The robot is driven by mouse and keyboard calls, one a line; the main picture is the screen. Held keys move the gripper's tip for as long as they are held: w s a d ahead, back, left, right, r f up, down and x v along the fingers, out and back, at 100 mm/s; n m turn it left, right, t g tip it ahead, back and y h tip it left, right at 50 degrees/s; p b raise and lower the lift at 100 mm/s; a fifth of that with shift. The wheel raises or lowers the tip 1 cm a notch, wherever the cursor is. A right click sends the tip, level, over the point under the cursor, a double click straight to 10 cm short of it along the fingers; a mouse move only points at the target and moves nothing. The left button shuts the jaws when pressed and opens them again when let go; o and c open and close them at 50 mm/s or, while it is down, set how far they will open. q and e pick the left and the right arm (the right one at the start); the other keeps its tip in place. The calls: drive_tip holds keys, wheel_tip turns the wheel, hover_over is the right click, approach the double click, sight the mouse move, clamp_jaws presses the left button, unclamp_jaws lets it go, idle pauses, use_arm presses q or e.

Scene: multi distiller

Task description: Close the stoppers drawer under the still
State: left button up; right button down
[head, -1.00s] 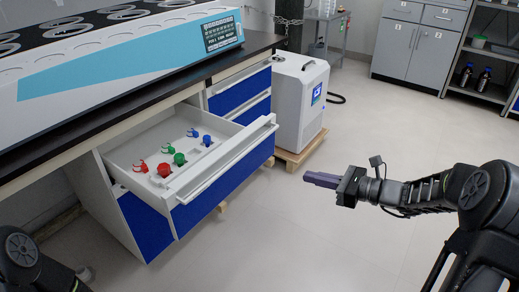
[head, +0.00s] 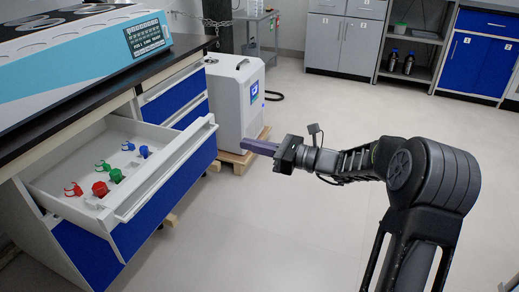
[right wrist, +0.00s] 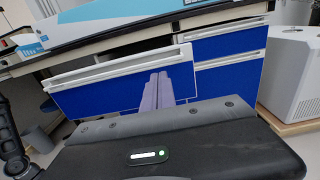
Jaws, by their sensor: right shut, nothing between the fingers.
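The stoppers drawer (head: 130,215) is pulled out under the still (head: 80,55) in the head view. Red, green and blue stoppers (head: 100,189) lie inside it. Its blue front with a white bar handle also shows in the right wrist view (right wrist: 100,92). My right gripper (head: 262,147) is shut and empty, to the right of the drawer front with a gap between them. In the right wrist view its fingers (right wrist: 158,92) point toward the right part of the drawer front. My left gripper is not in view.
Closed blue drawers (head: 178,100) sit beside the open one under the dark bench top (head: 60,125). A white chiller unit (head: 232,100) on a wooden base stands behind my right gripper. The floor (head: 290,235) in front is clear.

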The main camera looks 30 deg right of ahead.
sight(209, 135)
drive_tip(key=b+x, duration=0.2)
drive_tip(key=x, duration=0.7)
drive_tip(key=shift+w+a+b, duration=0.15)
drive_tip(key=shift+w+b, duration=0.1)
drive_tip(key=shift+b, duration=0.1)
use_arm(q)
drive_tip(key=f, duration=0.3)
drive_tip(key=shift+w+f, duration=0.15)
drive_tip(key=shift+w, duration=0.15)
